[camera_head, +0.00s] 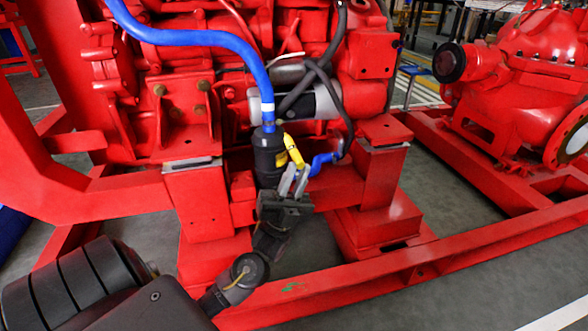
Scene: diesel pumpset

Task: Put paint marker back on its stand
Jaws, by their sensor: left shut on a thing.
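My left gripper (294,180) is in the middle of the view, in front of the red engine, with its fingers pointing up. It is shut on a small yellow piece with dark marks, which looks like the paint marker (292,150). The marker is tilted and sticks up past the fingertips; its lower end is hidden between them. It shows in front of the right side of a black cylinder (267,154); I cannot tell whether they touch. I cannot make out the marker's stand. My right gripper is not in view.
A blue hose (205,38) runs down to the black cylinder. A grey cylinder (310,103) and black hoses lie above the gripper. A red base frame (385,270) runs across the front. A red pump (540,60) stands at the right. Grey floor shows between the frame beams.

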